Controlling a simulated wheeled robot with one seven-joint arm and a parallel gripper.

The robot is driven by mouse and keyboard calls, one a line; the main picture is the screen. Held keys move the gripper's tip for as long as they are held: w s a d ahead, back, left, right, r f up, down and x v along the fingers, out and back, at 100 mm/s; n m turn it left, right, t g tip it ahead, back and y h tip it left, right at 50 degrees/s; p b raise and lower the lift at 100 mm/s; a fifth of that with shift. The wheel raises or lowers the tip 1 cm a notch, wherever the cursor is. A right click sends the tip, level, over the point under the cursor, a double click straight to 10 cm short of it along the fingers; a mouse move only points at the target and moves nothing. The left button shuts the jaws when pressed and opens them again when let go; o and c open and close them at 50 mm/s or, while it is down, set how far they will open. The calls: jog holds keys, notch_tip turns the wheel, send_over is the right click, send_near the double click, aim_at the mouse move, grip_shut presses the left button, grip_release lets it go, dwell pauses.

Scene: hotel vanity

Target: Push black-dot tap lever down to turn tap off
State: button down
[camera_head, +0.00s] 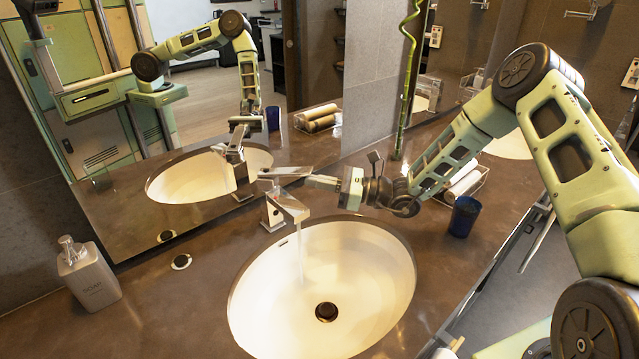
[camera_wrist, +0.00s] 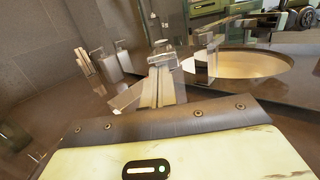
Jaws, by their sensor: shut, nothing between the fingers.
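The chrome tap (camera_head: 285,208) stands behind the oval basin (camera_head: 240,290) in the head view, and a thin stream of water (camera_head: 300,255) falls from its spout. Its flat lever (camera_head: 284,173) sits on top and looks raised at a tilt. No black dot can be made out. My gripper (camera_head: 314,181) is shut and empty, reaching in from the right beside the lever's right end. I cannot tell whether it touches the lever.
A soap dispenser (camera_head: 88,275) stands on the counter at left. A blue cup (camera_head: 464,216) and a rack of rolled towels (camera_head: 468,182) stand right of the basin, near my arm. A green bamboo stalk (camera_head: 408,85) rises behind. The mirror (camera_head: 190,110) reflects my arm and the basin.

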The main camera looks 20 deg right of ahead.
jog(key=r+p, duration=0.1)
jog(key=r+h+p, duration=0.1)
jog(key=r+p, duration=0.1)
jog(key=r+g+h+p, duration=0.1)
jog(key=r+p, duration=0.1)
jog(key=shift+w+a, duration=0.15)
jog(key=shift+a, duration=0.15)
jog(key=shift+r, duration=0.1)
jog(key=s+d+f+b, duration=0.2)
jog(key=s+d+b, duration=0.3)
jog(key=d, duration=0.5)
jog(key=shift+s+d+f+b, duration=0.2)
jog(key=shift+f+b, duration=0.05)
jog(key=shift+b, duration=0.05)
